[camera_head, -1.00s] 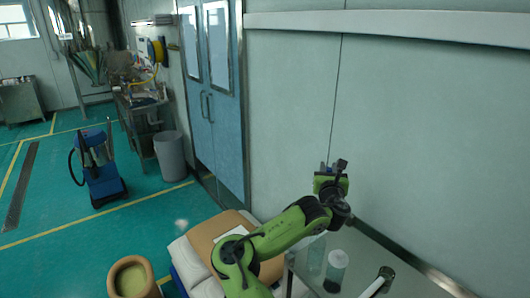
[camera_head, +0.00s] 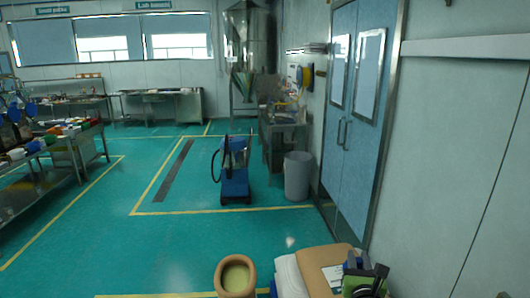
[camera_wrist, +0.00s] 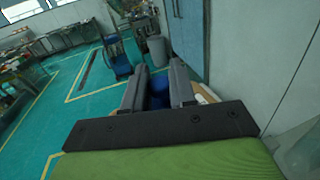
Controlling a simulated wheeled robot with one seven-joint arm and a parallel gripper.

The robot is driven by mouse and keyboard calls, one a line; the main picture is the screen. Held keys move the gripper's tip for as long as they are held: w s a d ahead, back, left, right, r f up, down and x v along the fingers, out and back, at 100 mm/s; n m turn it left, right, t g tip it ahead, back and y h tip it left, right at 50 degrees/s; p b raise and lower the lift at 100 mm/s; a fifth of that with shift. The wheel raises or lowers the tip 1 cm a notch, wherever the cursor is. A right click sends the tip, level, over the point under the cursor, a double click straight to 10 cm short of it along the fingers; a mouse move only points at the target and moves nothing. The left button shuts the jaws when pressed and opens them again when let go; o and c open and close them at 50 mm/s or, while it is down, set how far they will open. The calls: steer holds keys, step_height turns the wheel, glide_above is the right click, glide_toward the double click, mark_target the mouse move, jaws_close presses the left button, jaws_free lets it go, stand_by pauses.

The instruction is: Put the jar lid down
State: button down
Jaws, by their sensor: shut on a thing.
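My gripper (camera_wrist: 158,82) shows in the wrist view with its two grey fingers apart on either side of a blue thing. This blue thing is the jar lid (camera_wrist: 158,95), by its place between the fingers; its shape is mostly hidden. The jar is not in view now.
A tan sack (camera_head: 312,264) on white sacks (camera_head: 288,276) lies near the bottom, beside a round tan container (camera_head: 235,277). A grey bin (camera_head: 297,176) and a blue wheeled machine (camera_head: 234,175) stand beyond. Blue doors (camera_head: 346,120) are at right. The green floor at left is open.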

steer(key=s+a+f+n+y+b, duration=0.1)
steer(key=s+a+f+n+y, duration=0.1)
steer(key=a, duration=0.8)
step_height(320, 180, down, 2)
steer(key=shift+s+f+y+b, duration=0.2)
steer(key=shift+s+y+b, duration=0.1)
steer(key=shift+s+y, duration=0.4)
steer(key=w+d+r+h+p, duration=0.1)
steer(key=d, duration=0.2)
steer(key=w+d+r+m+h, duration=0.1)
steer(key=d+r, duration=0.1)
steer(key=d, duration=0.1)
steer(key=w+d+r+h+p, duration=0.1)
steer(key=d, duration=0.2)
steer(key=shift+r+m+p, duration=0.3)
steer(key=shift+r+m, duration=0.05)
steer(key=shift+m, duration=0.05)
steer(key=s+d+r+m+g+h+p, duration=0.1)
steer(key=d+r+m+h+p, duration=0.1)
steer(key=d, duration=0.8)
steer(key=s+d+r+m+g+h+p, duration=0.1)
steer(key=d+r+m+h+p, duration=0.1)
steer(key=d+r+h, duration=0.2)
steer(key=s+d+r+m+g+h+p, duration=0.1)
steer(key=d+r, duration=0.6)
steer(key=d, duration=1)
steer(key=shift+s+d+r+m+g+h+p, duration=0.15)
steer(key=shift+s+d+m+g+h+p, duration=0.3)
steer(key=shift+g+h+p, duration=0.35)
steer(key=shift+a, duration=0.1)
